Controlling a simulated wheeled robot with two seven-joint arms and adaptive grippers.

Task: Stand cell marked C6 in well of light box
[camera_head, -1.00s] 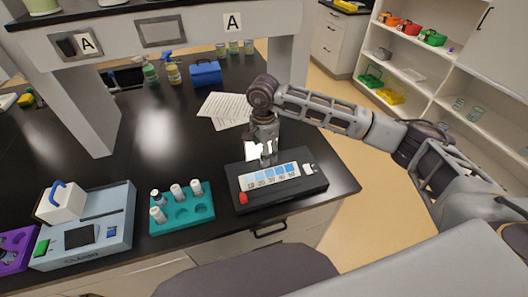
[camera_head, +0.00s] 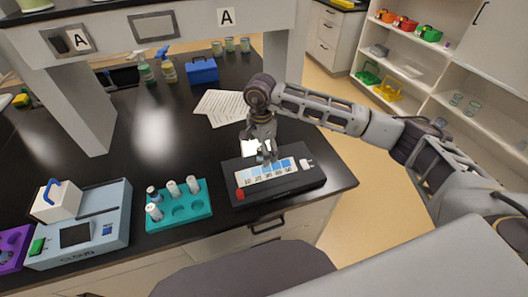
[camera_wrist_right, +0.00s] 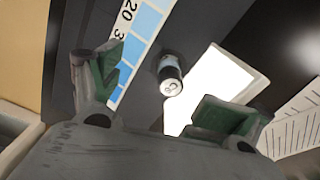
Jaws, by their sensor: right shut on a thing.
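The light box (camera_head: 306,186) is a black box at the bench's front edge, with a strip of numbered blue shades, a red knob and a bright white panel (camera_wrist_right: 222,84). The cell (camera_wrist_right: 170,76), a small dark vial with a marked white cap, stands upright between strip and panel in the right wrist view; its mark looks like C6 but is small. My right gripper (camera_head: 267,157) is over the box, shut on the cell, its fingers either side of the cap. Finger contact is hard to see. The well and the cell's base are hidden. My left gripper is not in view.
A teal rack (camera_head: 192,217) with several white-capped vials stands left of the light box. A blue-grey meter (camera_head: 112,238) is further left. Papers (camera_head: 222,106) lie behind the box.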

